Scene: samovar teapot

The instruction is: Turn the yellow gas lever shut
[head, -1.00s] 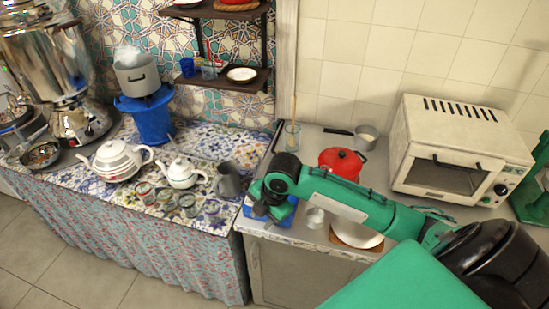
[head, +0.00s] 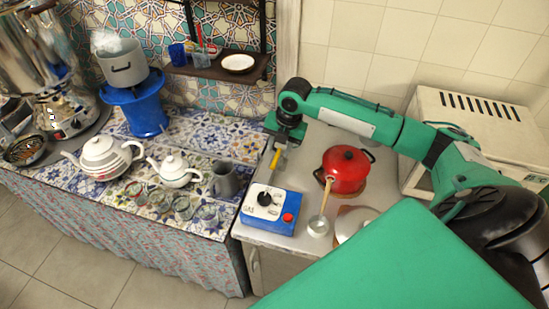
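A small yellow piece (head: 275,158), which looks like the gas lever, shows at the left end of the grey counter, behind the blue control box. My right gripper (head: 282,143) is just above it, at the end of the green arm coming in from the right. The fingers point down and overlap the top of the yellow piece in the picture. I cannot tell whether they touch it, or whether they are open or shut. The lever's mount is hard to make out. My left gripper is not in view.
The blue box (head: 270,210) has a black knob and red button. Left are a grey mug (head: 224,180) and white teapots (head: 175,170).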

